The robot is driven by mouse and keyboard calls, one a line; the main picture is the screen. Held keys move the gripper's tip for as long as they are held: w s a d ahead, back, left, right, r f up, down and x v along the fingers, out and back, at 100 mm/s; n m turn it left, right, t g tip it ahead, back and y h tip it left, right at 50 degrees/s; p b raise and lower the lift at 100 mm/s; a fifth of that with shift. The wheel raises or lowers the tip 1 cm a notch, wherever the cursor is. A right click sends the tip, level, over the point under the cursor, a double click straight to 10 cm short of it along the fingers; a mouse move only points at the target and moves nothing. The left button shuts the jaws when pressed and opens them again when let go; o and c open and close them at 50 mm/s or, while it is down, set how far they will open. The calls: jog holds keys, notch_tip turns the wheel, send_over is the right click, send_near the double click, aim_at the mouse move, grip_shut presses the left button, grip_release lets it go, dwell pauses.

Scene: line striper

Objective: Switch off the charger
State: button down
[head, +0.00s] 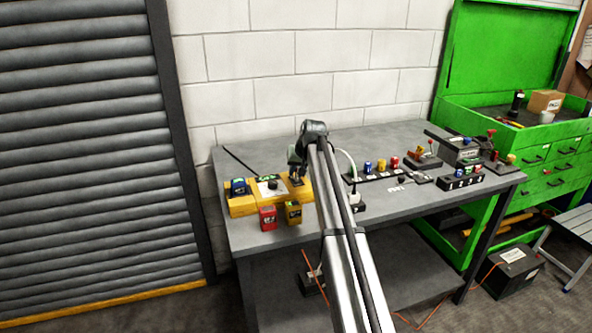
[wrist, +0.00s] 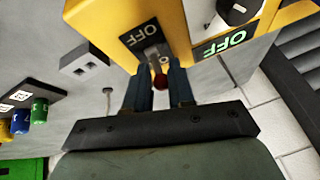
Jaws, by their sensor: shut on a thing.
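The yellow charger (head: 242,207) sits at the left end of the grey bench; its yellow face also fills the top of the wrist view (wrist: 90,18). A grey switch lever with a red tip (wrist: 160,83) stands on a black plate marked OFF (wrist: 136,37). My gripper (wrist: 160,78) has its two dark fingers closed on either side of this lever, near the red tip. A lit green OFF panel (wrist: 224,44) and a dark knob on a white dial (wrist: 238,10) are beside the switch. In the head view my gripper (head: 296,178) is at the charger's right part, partly hidden by my arm.
A red battery (head: 268,218) and a yellow-black one (head: 293,212) stand before the charger.

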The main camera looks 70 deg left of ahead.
jog(key=y, duration=0.1)
jog(key=d+y, duration=0.1)
jog(key=y, duration=0.1)
jog(key=shift+s+d+f+y, duration=0.15)
jog(key=shift+d+y, duration=0.15)
jog(key=shift+y, duration=0.6)
jog(key=c, duration=1.1)
grip_release()
jog(key=shift+o, duration=0.2)
jog(key=shift+d, duration=0.15)
jog(key=v, duration=1.3)
jog(key=shift+w+d, duration=0.2)
jog(key=shift+d, duration=0.1)
